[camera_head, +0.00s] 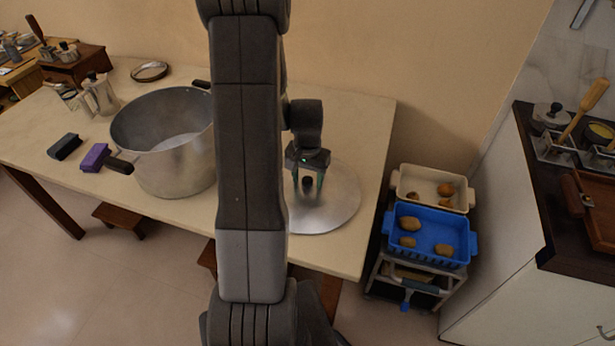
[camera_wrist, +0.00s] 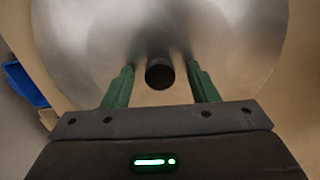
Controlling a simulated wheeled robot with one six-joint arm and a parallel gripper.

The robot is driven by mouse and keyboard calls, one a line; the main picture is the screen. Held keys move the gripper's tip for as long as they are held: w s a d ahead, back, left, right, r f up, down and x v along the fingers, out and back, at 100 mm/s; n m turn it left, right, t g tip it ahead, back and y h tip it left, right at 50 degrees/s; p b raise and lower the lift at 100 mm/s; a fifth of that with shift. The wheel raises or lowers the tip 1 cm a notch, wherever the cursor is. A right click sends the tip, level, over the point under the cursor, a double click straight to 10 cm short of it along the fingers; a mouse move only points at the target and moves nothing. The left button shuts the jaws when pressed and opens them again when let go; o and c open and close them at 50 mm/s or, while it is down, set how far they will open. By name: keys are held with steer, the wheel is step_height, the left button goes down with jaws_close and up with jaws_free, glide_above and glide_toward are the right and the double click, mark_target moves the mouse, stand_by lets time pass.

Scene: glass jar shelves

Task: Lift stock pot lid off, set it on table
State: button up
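The stock pot (camera_head: 178,168) stands uncovered on the left part of the table (camera_head: 130,215), its inside showing. Its round metal lid (camera_head: 338,206) lies flat on the table to the right of the pot, near the front right corner. The lid's dark knob (camera_head: 308,184) points up. My gripper (camera_wrist: 161,72) is open over the lid, pointing down. In the wrist view its green fingers stand on either side of the knob (camera_wrist: 159,74), with a gap on both sides. My arm hides the pot's right edge and part of the lid.
Blue (camera_head: 432,239) and cream (camera_head: 409,181) crates stand right of the table.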

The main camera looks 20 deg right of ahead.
steer(key=shift+r, duration=0.1)
stand_by(0.6)
steer(key=shift+r+p, duration=2.75)
steer(key=shift+r, duration=1.2)
step_height(320, 180, up, 14)
steer(key=shift+f+b, duration=0.15)
steer(key=shift+b, duration=0.15)
steer(key=shift+f, duration=0.15)
step_height(320, 180, down, 13)
steer(key=shift+f+p, duration=0.2)
steer(key=shift+p, duration=0.1)
steer(key=shift+f, duration=0.25)
